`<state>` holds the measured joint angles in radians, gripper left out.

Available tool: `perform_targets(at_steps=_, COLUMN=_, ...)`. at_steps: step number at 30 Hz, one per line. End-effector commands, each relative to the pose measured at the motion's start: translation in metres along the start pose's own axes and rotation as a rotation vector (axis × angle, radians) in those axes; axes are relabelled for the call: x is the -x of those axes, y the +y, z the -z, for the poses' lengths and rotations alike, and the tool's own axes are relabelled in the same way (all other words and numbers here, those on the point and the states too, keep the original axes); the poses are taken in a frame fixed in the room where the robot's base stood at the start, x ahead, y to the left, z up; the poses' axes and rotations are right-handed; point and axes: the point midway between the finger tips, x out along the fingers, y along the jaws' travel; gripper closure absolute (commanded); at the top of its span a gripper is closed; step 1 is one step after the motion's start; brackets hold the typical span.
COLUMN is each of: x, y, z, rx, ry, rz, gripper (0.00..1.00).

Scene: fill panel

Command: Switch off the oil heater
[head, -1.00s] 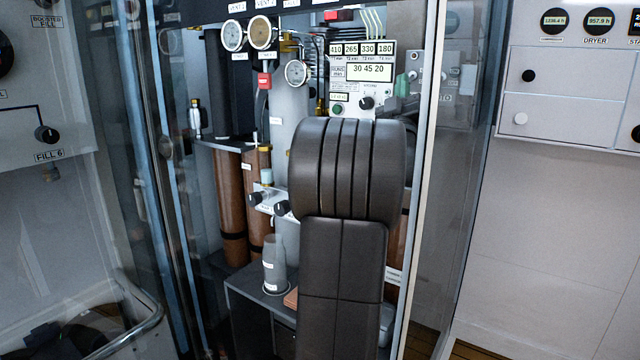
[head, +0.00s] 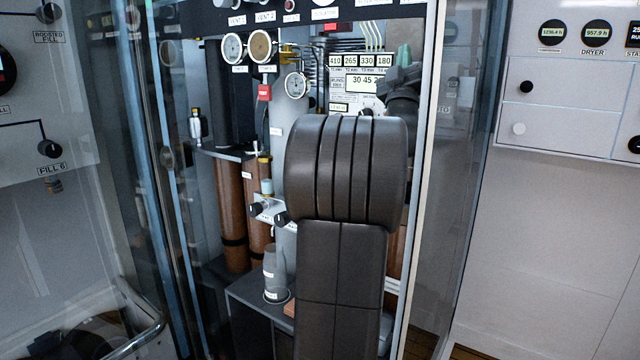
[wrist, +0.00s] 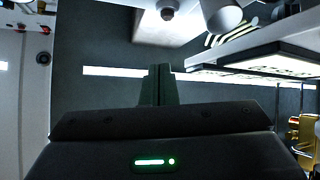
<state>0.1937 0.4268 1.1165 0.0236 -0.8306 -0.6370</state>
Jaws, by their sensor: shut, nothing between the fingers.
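I cannot make out a label reading oil heater. In the head view, a white control panel (head: 345,64) with number displays stands inside the open cabinet, above and behind my arm. A dark rotary knob (head: 367,111) low on it is partly hidden by my arm. My gripper (head: 403,54) is just right of this panel, its green fingers pointing up. In the wrist view, the green fingers of my gripper (wrist: 158,70) are shut together and empty. Beyond them is a pale surface (wrist: 140,20) with a dark round knob (wrist: 167,12), apart from the fingertips.
Gauges (head: 246,47), a red switch (head: 264,92), brown cylinders (head: 230,210) and a small valve block (head: 268,208) fill the cabinet's left. A glass door edge (head: 175,180) bounds the left, and a pale frame post (head: 428,150) the right. A white cylinder (wrist: 222,16) shows in the wrist view.

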Motion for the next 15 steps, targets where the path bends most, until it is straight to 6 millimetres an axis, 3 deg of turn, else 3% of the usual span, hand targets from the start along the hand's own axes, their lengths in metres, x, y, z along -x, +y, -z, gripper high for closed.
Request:
perform_targets(at_steps=1, x=-0.011, y=0.006, z=0.009, rx=0.0, ry=0.004, rz=-0.002, gripper=1.0)
perform_targets(at_steps=15, x=0.067, y=-0.033, z=-0.05, rx=-0.001, ry=-0.004, rz=0.002, gripper=1.0)
